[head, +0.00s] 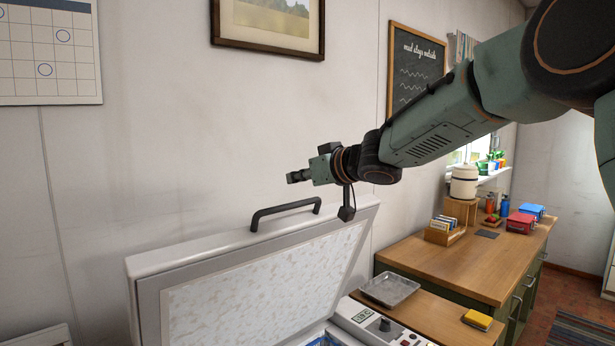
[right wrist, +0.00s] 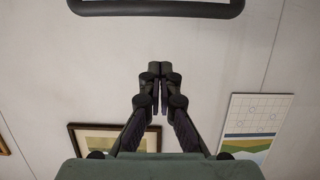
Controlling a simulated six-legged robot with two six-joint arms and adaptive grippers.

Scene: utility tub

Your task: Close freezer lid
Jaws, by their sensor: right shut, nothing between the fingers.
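The freezer lid (head: 255,280) stands raised and tilted in the head view, its frosted inner side facing me. A dark bar handle (head: 286,211) sits on its upper edge. The freezer body (head: 370,328) shows at the bottom with a control panel and knob. My right gripper (head: 293,177) is shut and empty, above the lid's top edge and a little above the right end of the handle, apart from it. In the right wrist view the shut fingers (right wrist: 160,72) point toward the handle (right wrist: 155,6), with a gap between. My left gripper is not in view.
A wooden counter (head: 450,262) stands to the right with a metal tray (head: 389,289), a yellow sponge (head: 477,320) and boxes. The wall behind the lid carries a framed picture (head: 268,25), a calendar (head: 48,55) and a chalkboard (head: 415,65).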

